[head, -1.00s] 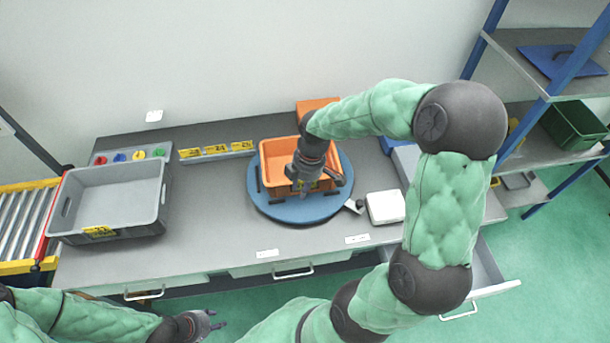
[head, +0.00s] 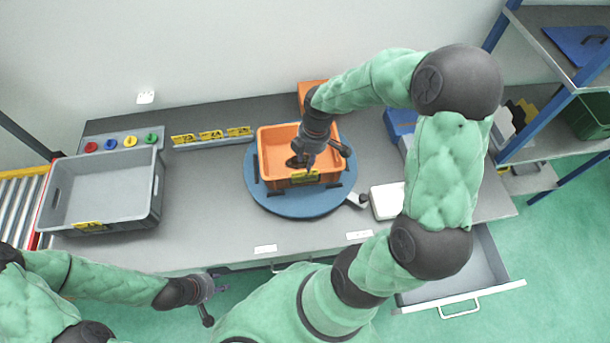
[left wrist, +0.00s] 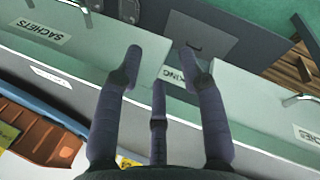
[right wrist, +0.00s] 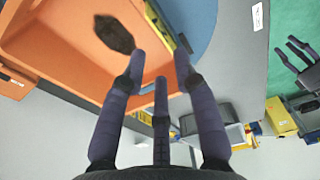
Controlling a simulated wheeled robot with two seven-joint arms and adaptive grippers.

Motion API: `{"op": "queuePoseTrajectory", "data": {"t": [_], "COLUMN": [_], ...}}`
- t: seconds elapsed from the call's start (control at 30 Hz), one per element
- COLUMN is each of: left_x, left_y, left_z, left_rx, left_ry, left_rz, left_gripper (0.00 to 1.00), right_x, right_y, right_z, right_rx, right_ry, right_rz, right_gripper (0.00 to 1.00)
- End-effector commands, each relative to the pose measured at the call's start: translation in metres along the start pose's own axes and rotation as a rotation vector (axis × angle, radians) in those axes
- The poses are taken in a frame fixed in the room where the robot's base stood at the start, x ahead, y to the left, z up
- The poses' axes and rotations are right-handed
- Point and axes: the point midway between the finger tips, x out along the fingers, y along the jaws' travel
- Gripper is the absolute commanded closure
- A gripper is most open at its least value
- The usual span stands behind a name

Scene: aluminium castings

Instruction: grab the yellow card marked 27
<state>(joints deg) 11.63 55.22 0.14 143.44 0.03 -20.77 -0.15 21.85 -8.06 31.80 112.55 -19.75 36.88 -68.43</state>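A yellow card (head: 305,177) sits on the front wall of the orange crate (head: 268,170); its number is too small to read. My right gripper (head: 318,160) is open above the crate's front rim, close to that card. In the right wrist view a yellow strip (right wrist: 160,20) shows at the crate edge, near the spread fingertips (right wrist: 160,55), with nothing between them. Another yellow card (head: 89,225) is on the grey bin, number unreadable. Several yellow cards (head: 211,135) stand in a rack, apparently numbered in the twenties. My left gripper (head: 216,303) is open and empty by the table's front edge.
The crate stands on a blue turntable (head: 262,200). A white box (head: 387,202) is right of it, and a drawer (head: 450,280) stands open at the front right. The grey bin (head: 152,205) is at left. The table between bin and turntable is clear.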

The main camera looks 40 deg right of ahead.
Motion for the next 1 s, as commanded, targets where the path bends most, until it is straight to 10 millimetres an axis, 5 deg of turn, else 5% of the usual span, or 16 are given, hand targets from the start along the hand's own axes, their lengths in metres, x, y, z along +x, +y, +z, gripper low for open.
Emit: {"op": "queuePoseTrajectory", "data": {"t": [0.4,1.0], "left_x": [0.004,0.006], "left_y": [-0.002,-0.002], "left_z": [0.000,0.000], "left_rx": [0.000,0.000], "left_ry": [0.000,0.000], "left_rz": [0.000,0.000], "left_gripper": [0.60,0.60], "right_x": [0.048,0.052], "right_y": [-0.007,-0.007], "right_z": [-0.003,-0.003], "right_rx": [-0.001,0.000], "right_ry": [0.000,0.001], "right_rz": [-0.002,-0.001], "right_gripper": [0.70,0.70]}}
